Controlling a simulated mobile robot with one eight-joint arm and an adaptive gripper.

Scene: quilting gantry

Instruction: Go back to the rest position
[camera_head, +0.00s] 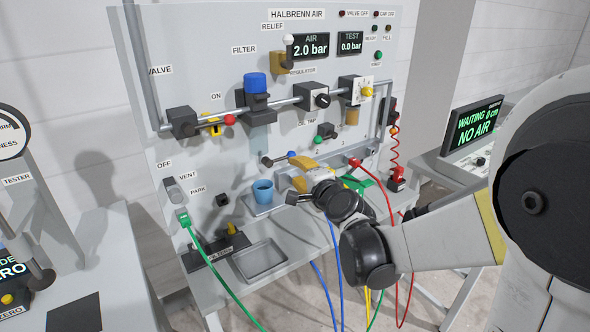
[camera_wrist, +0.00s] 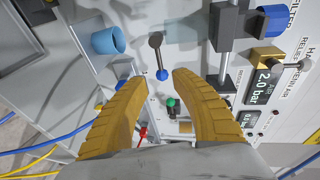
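My gripper (camera_head: 299,173) is in front of the middle of the air panel (camera_head: 215,60), with its yellow fingers toward the panel. In the wrist view my gripper (camera_wrist: 162,80) is open, its two fingers apart with nothing held between them. A small lever with a dark knob and a blue end (camera_wrist: 161,74) shows in the gap, beyond the fingertips. The same lever (camera_head: 278,158) shows in the head view just beyond the fingers. I cannot tell whether a finger touches it. My arm reaches in from the right.
A blue cup (camera_head: 263,191) stands on a small shelf left of my gripper. Red, blue, green and yellow hoses hang below and right of it. A grey tray (camera_head: 262,260) lies on the bench. A screen reading "WAITING 0 cm NO AIR" (camera_head: 474,124) stands at the right.

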